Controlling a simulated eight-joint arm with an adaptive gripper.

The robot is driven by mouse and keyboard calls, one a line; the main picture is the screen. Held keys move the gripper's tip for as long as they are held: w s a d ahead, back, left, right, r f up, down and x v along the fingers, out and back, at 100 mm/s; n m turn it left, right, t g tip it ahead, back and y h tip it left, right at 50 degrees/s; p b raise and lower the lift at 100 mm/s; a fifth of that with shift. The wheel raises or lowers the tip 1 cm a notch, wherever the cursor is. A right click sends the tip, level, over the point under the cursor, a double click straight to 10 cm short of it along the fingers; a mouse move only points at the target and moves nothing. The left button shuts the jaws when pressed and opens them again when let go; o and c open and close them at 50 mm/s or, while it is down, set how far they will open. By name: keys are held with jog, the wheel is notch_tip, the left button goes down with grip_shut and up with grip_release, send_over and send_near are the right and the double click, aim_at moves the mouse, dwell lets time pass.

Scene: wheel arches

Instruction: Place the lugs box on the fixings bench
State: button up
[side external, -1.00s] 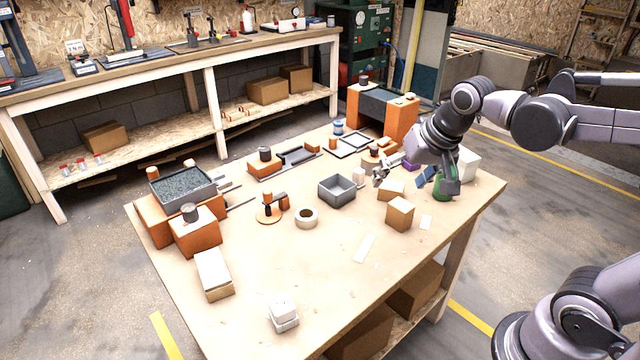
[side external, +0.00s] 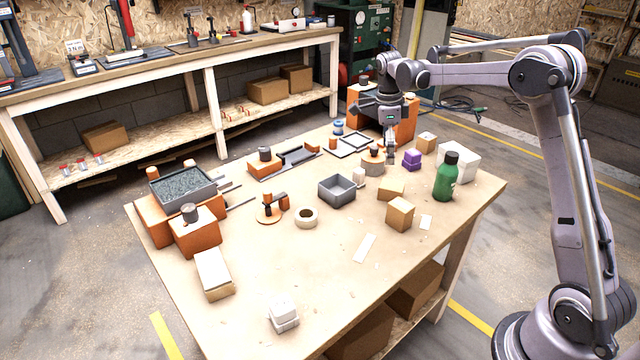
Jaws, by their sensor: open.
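I cannot read any label, so I cannot tell which box is the lugs box. Small cardboard boxes on the wooden table (side external: 330,260) are a cube-shaped box (side external: 400,214), a low box (side external: 391,190) behind it, a small box (side external: 426,142) near the far right edge, and a long box (side external: 213,274) at the left. I cannot tell which surface is the fixings bench; a long workbench (side external: 150,68) stands along the back wall. My gripper (side external: 380,132) is open over the table's far end, in front of an orange stand (side external: 406,125) that it partly hides. No held object shows.
A green bottle (side external: 446,178), white box (side external: 459,162) and purple block (side external: 412,159) stand at the right. A grey bin (side external: 337,190) and tape roll (side external: 306,218) are mid-table. Orange fixtures (side external: 196,236) fill the left. The table's front middle is mostly clear.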

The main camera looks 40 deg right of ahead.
aim_at(392, 185)
jog(key=d+f+m, duration=0.1)
jog(key=d+f+m+g, duration=0.1)
jog(key=f+m, duration=0.1)
jog(key=shift+w+d+f, duration=0.25)
jog(key=shift+w+d, duration=0.15)
jog(key=f, duration=0.3)
jog(key=s+f, duration=0.1)
jog(key=f, duration=0.6)
jog(key=shift+s+d+f, duration=0.15)
jog(key=shift+s+d, duration=0.1)
jog(key=c, duration=1.4)
jog(key=shift+c, duration=0.2)
